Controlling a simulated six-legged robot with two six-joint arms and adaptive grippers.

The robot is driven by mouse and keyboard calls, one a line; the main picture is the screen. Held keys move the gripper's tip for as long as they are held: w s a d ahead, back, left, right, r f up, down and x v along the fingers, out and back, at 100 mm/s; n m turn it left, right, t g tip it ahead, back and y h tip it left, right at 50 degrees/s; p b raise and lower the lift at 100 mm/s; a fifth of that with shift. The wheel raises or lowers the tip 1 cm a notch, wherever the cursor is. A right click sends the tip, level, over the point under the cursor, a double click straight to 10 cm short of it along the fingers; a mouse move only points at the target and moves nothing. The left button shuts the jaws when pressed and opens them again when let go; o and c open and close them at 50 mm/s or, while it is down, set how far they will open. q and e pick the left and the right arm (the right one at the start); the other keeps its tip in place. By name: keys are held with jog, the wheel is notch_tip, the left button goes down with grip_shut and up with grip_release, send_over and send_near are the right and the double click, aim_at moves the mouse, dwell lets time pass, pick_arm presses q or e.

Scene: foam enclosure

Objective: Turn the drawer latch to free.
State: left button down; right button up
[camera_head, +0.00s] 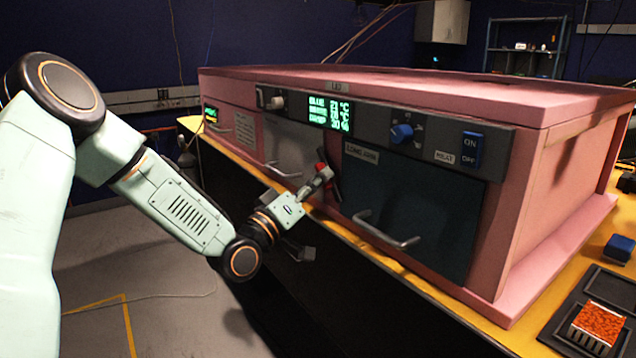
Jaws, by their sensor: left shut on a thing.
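My left gripper (322,176) comes in from the lower left and is shut on the latch. Its fingers cover most of the latch, so I cannot tell its exact angle. The grey drawer front (294,150) and the dark drawer front (410,195), labelled "LONG ARM", both look closed. My right gripper is not in view.
The pink enclosure (555,180) stands on a yellow-edged bench. Bar handles stick out from the grey drawer (283,173) and the dark drawer (385,238). A blue knob (402,133) and a blue switch (471,149) are above. A tray (563,318) is at the lower right.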

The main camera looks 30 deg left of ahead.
pick_arm(q)
jog(key=shift+w+a+m+h+p, duration=0.1)
jog(key=shift+m+h+p, duration=0.15)
jog(key=shift+m+h, duration=1.1)
jog(key=shift+s+a+m+h+p, duration=0.1)
jog(key=shift+m+h+p, duration=0.25)
jog(key=shift+m, duration=1.85)
jog(key=shift+w+m+h+p, duration=0.15)
jog(key=shift+m+h, duration=0.85)
jog(key=shift+m, duration=0.75)
jog(key=shift+m+g, duration=0.3)
jog(key=c, duration=1.4)
grip_release()
jog(key=shift+f, duration=0.1)
jog(key=v, duration=0.7)
jog(key=shift+s, duration=0.25)
